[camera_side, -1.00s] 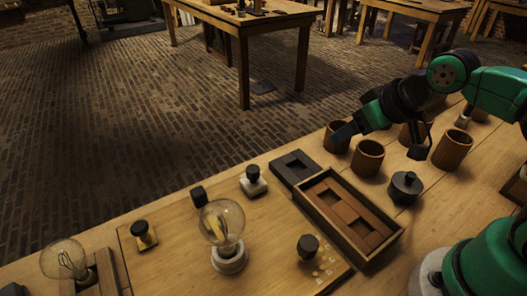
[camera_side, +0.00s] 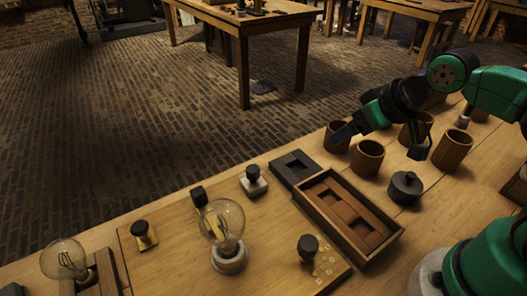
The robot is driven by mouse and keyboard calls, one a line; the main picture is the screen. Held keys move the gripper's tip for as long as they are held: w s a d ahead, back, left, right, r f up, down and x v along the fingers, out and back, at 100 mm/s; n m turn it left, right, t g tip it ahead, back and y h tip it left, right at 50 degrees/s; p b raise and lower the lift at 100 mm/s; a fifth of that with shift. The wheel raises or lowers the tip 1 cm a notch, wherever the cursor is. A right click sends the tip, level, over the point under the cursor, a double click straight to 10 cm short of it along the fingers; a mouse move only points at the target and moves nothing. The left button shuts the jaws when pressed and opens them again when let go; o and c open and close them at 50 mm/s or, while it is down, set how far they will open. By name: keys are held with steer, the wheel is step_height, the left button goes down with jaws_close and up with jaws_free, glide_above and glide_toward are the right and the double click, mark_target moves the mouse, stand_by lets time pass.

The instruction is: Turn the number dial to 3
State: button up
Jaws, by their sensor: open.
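A dark knob (camera_side: 307,247), which looks like the number dial, stands at the right end of the wooden board (camera_side: 185,262). Small pale squares (camera_side: 325,268) lie beside it, too small for me to read any numbers. The dial's setting cannot be made out. My gripper (camera_side: 382,142) is at the upper right, above the wooden cups and well away from the knob. Its two dark fingers are spread wide, with nothing held between them.
A glass bulb (camera_side: 222,222) stands on the board left of the knob. Other black knobs stand along the board's back. A box of brown blocks (camera_side: 385,262), a dark lidded jar (camera_side: 405,187) and several wooden cups (camera_side: 367,158) lie between the knob and my gripper.

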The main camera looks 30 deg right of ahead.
steer(key=s+a+f+n+g+y, duration=0.1)
steer(key=s+a+f+n+g, duration=0.15)
steer(key=a+n, duration=0.5)
steer(key=n+g, duration=0.4)
steer(key=n, duration=0.8)
glide_above(309, 242)
steer(key=shift+w+f+h, duration=0.1)
steer(key=shift+f+h, duration=0.3)
steer(key=shift+f, duration=0.3)
steer(key=shift+f+n+g, duration=0.15)
steer(key=shift+n+g, duration=0.1)
steer(key=shift+n, duration=0.1)
steer(key=shift+f, duration=2.65)
jaws_close()
